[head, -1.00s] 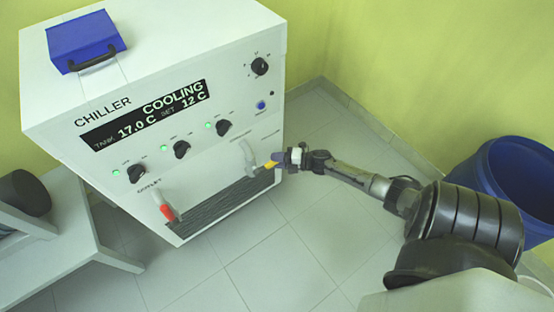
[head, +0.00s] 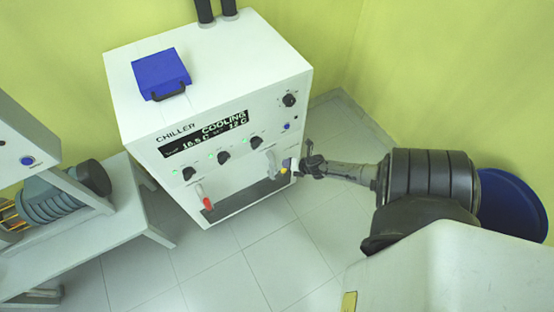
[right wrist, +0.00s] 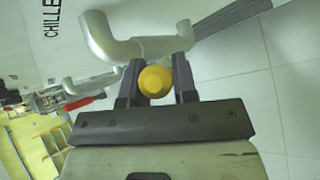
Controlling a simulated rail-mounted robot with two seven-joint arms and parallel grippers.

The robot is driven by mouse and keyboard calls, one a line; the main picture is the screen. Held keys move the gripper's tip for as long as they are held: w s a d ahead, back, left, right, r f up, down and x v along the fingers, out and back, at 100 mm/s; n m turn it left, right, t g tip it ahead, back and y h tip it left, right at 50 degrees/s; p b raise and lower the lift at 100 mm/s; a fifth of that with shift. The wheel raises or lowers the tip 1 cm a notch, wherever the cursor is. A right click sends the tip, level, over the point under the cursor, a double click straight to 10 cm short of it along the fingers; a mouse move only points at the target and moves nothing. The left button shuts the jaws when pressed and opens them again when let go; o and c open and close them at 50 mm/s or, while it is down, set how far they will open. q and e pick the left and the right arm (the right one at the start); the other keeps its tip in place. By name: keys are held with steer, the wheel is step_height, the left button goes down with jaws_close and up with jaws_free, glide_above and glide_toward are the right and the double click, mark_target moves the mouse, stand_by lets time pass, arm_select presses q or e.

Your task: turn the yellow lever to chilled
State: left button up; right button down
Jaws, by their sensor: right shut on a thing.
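The yellow lever (head: 284,170) is low on the front of the white chiller (head: 140,110), beside a grey bent pipe (head: 271,162). My right gripper (head: 289,165) is at the lever, its arm coming in from the right. In the right wrist view the lever's round yellow end (right wrist: 155,82) sits between the two dark fingers of the gripper (right wrist: 158,75), which are shut on it. The pipe (right wrist: 140,47) crosses just beyond the fingertips. The lever's position marks are not readable. My left gripper is not in view.
A red-handled valve (head: 207,203) is left of the pipe on the same front. The display (head: 206,134) reads COOLING. Black knobs line the panel. A blue bin (head: 510,205) stands at right, a white bench (head: 110,235) at left. The tiled floor in front is clear.

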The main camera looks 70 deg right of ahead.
mark_target(283, 169)
steer(key=w+a+r+n+g+h+p, duration=0.1)
steer(key=w+a+r+g+h+p, duration=0.1)
steer(key=p, duration=0.4)
steer(key=shift+w+r+n, duration=0.1)
steer(key=shift+n, duration=0.3)
steer(key=shift+w+a+n+g+h+p, duration=0.35)
steer(key=shift+a+g+h+p, duration=0.25)
steer(key=shift+p, duration=0.4)
steer(key=shift+w+a+g+p, duration=0.1)
steer(key=shift+w+g+p, duration=0.1)
steer(key=shift+g+p, duration=0.15)
steer(key=shift+a+f+h, duration=0.1)
steer(key=shift+f+h, duration=0.1)
steer(key=shift+h, duration=0.1)
steer(key=c, duration=0.9)
jaws_free()
steer(key=shift+r, duration=0.1)
